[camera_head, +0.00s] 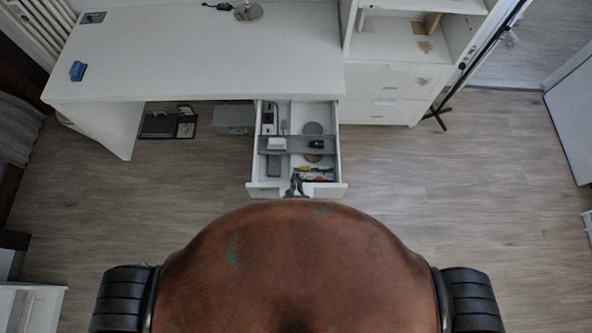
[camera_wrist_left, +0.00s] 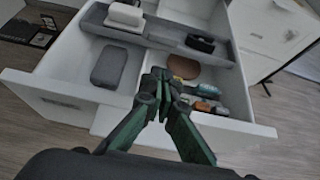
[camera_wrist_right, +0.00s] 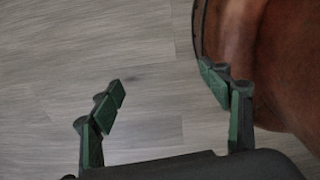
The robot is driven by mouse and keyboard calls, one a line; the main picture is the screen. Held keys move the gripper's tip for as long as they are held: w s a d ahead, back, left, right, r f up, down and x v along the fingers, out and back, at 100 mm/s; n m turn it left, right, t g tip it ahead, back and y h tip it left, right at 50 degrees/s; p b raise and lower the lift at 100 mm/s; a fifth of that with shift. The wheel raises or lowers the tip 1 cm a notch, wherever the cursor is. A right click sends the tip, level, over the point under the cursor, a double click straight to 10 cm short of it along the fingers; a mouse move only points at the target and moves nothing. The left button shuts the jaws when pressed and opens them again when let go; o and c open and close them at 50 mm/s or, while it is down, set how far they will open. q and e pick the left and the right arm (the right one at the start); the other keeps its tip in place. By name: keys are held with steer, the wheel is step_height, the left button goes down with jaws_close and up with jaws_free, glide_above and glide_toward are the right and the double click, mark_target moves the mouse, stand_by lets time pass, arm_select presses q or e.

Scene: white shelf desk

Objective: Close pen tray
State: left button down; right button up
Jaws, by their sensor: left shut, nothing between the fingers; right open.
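The white drawer (camera_head: 340,160) under the desk stands pulled out. A grey tray (camera_head: 295,145) lies across its inside and holds a white box and a small black item. The drawer's front panel (camera_wrist_left: 80,102) and the grey tray (camera_wrist_left: 165,32) also show in the left wrist view. My left gripper (camera_wrist_left: 158,82) is shut and empty at the middle of the drawer front; it also shows in the head view (camera_head: 297,184). I cannot tell whether it touches the panel. My right gripper (camera_wrist_right: 162,82) is open and empty above the floor beside my body.
The white desk (camera_head: 200,55) has a blue item (camera_head: 77,71) and a lamp base (camera_head: 248,12) on top. A closed drawer cabinet (camera_head: 385,80) stands right of the open drawer. A black stand (camera_head: 437,115) is beyond it. Floor (camera_head: 430,190) at the right is clear.

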mark_target(296, 153)
arm_select(q)
steer(key=b+x, duration=0.6)
steer(key=x, duration=0.2)
steer(key=shift+s+f, duration=0.1)
steer(key=shift+f, duration=0.15)
steer(key=w+b, duration=0.2)
steer(key=w, duration=0.1)
steer(key=shift+w+r, duration=0.1)
steer(key=shift+r, duration=0.05)
steer(key=shift+w+r, duration=0.15)
steer(key=shift+w, duration=0.2)
arm_select(e)
step_height(296, 153, down, 9)
steer(key=s, duration=0.2)
steer(key=shift+s, duration=0.25)
steer(key=shift+w, duration=0.1)
